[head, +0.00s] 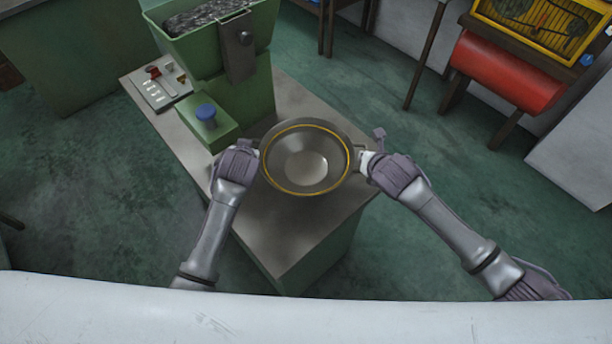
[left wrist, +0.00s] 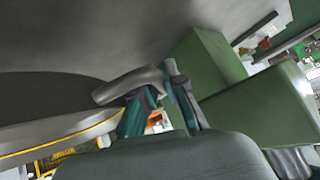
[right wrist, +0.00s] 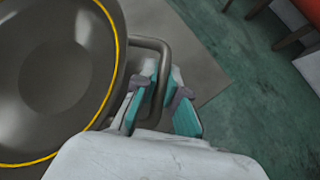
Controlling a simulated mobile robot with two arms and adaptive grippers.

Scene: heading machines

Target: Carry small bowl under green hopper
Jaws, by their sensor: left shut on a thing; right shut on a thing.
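The small bowl (head: 305,160) is dark metal with a yellow line near its rim and a handle on each side. It is over the grey top of the machine's table, in front of the green hopper (head: 215,40); I cannot tell whether it touches the top. My left gripper (head: 253,147) is shut on the bowl's left handle (left wrist: 130,86). My right gripper (head: 363,160) is shut on its right handle, a bent bar between the fingers in the right wrist view (right wrist: 160,95). The bowl also shows in the right wrist view (right wrist: 60,75). The bowl looks roughly level.
A green block with a blue knob (head: 206,112) stands just left of the bowl, below the hopper. A control panel (head: 160,88) lies at the table's back left. The tabletop (head: 300,235) is bare in front of the bowl. A red roller machine (head: 505,72) stands at the back right.

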